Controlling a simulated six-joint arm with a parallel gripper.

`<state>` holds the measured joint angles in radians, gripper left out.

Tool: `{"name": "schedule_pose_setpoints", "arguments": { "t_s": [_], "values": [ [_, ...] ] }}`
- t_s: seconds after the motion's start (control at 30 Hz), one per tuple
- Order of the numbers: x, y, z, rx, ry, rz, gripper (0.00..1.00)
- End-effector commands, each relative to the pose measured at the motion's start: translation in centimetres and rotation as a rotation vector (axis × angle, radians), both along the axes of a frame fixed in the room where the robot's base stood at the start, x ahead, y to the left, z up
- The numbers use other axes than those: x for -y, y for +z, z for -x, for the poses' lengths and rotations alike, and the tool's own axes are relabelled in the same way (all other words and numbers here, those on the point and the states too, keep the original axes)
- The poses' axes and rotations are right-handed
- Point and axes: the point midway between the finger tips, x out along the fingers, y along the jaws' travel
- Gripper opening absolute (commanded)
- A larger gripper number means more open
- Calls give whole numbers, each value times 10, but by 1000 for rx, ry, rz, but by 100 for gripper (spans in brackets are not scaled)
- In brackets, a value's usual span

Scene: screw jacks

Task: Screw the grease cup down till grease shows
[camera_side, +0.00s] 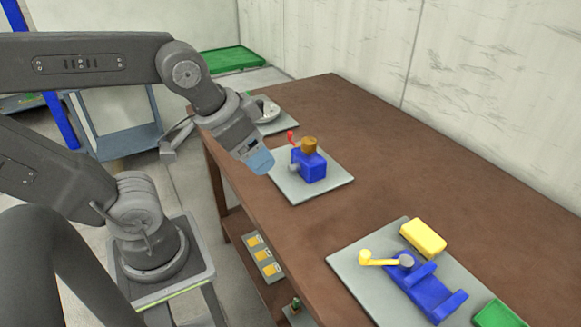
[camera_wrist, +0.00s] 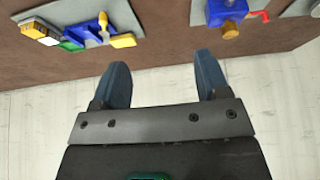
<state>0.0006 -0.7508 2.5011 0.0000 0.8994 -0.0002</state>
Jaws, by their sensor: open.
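A small blue block (camera_side: 311,166) stands on a grey plate in the side view, with a brown round cap (camera_side: 309,145) on top that looks like the grease cup. A red crank (camera_side: 292,137) and a grey round fitting are on its left side. My gripper (camera_side: 261,162) is tilted down in the air to the left of the block, apart from it. In the wrist view the blue fingers (camera_wrist: 162,62) are spread with nothing between them. The block (camera_wrist: 222,10) and brown cap (camera_wrist: 230,29) show at that view's top edge. No grease can be made out.
A round grey item (camera_side: 268,110) lies behind. The brown table (camera_side: 430,180) is clear between plates.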

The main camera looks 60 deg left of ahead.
Motion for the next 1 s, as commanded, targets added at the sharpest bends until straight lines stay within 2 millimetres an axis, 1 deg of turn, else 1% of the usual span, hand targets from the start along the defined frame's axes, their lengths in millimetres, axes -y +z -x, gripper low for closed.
{"name": "schedule_pose_setpoints", "arguments": {
  "t_s": [0.13,0.23,0.27,0.37,0.4,0.47,0.5,0.57,0.6,0.7,0.8,0.9,1.0],
  "values": [
    [-2,3,-5,-10,27,9,69],
    [-8,11,-22,-46,109,37,69],
    [-12,14,-29,-61,146,49,69],
    [-26,24,-60,-123,305,100,69],
    [-34,28,-75,-147,376,121,69],
    [-46,30,-96,-185,483,152,69],
    [-55,30,-110,-209,555,171,69],
    [-69,29,-130,-244,663,199,69],
    [-80,27,-144,-269,736,216,69],
    [-107,17,-175,-321,913,255,69],
    [-132,5,-198,-366,1065,285,69],
    [-152,-6,-214,-396,1180,305,69],
    [-164,-14,-223,-413,1249,317,69]
  ]
}}
